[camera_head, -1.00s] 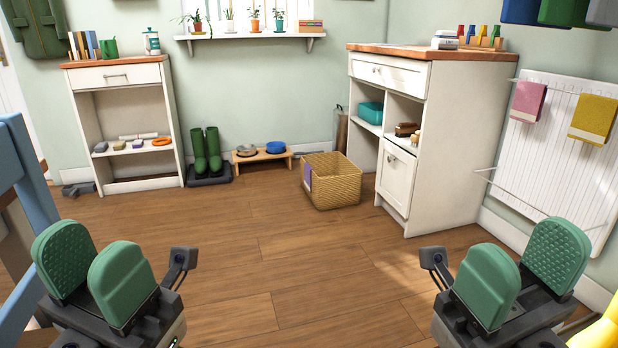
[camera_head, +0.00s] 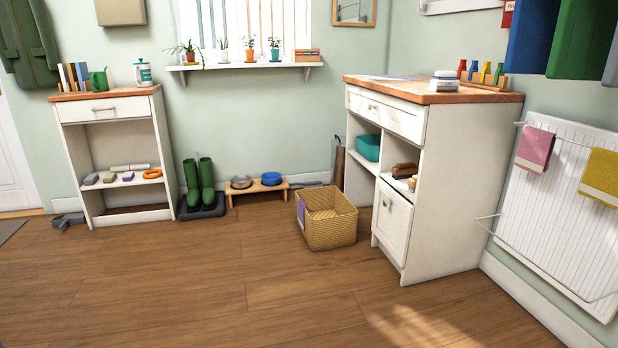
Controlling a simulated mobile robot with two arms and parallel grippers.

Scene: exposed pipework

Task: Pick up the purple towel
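A purple cloth (camera_head: 301,214), which looks like the purple towel, hangs over the left side of a wicker basket (camera_head: 332,232) on the wooden floor. The basket stands left of the white cabinet, and part of its inside shows as empty weave. How much of the cloth lies inside the basket I cannot tell. Neither of my grippers shows in the head view now.
The white cabinet (camera_head: 447,190) stands right of the basket. A low stand (camera_head: 257,188) with two bowls and green boots (camera_head: 198,185) are behind and left. A radiator (camera_head: 570,215) with pink and yellow towels is on the right. The floor in front is clear.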

